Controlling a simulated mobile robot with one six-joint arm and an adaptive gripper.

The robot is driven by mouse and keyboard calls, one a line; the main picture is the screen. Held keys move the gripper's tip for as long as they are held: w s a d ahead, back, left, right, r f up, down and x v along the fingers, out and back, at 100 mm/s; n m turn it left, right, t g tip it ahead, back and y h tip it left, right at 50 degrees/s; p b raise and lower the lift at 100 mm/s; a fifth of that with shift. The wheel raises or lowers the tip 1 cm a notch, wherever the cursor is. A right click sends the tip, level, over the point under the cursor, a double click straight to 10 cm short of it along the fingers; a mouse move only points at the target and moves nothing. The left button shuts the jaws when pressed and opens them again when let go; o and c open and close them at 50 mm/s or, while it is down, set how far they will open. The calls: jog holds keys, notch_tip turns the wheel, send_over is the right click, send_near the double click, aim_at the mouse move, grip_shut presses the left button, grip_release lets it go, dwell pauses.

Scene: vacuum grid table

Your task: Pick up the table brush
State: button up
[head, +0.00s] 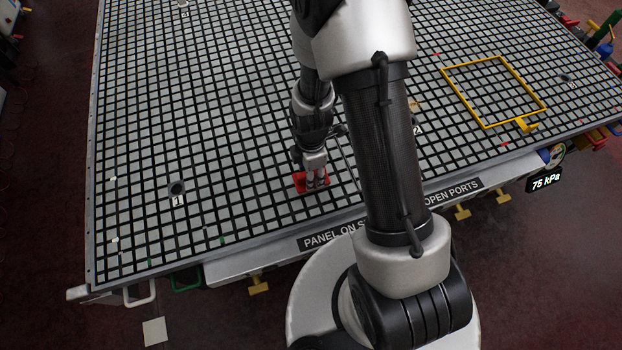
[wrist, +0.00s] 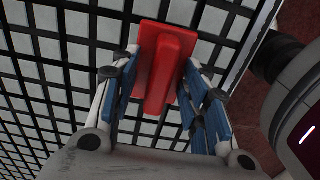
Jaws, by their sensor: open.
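The table brush is a red piece (wrist: 162,62) lying on the grid table between my fingers in the wrist view. It shows as a small red patch (head: 299,180) in the head view, partly hidden by my gripper. My gripper (wrist: 162,85) is open, with blue-padded fingers on both sides of the brush's narrower part. The fingers look close to it, but I cannot tell whether they touch it. In the head view my gripper (head: 316,178) is low over the table near its front edge.
The gridded table (head: 230,225) is mostly clear around the brush. A yellow square frame (head: 483,124) lies at the right. Numbered ports 1 (head: 177,189) and 2 sit in the grid. A pressure display (head: 545,181) and a labelled panel (head: 390,213) line the front edge.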

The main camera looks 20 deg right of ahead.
jog(key=shift+c, duration=0.2)
grip_shut()
dwell(0.4)
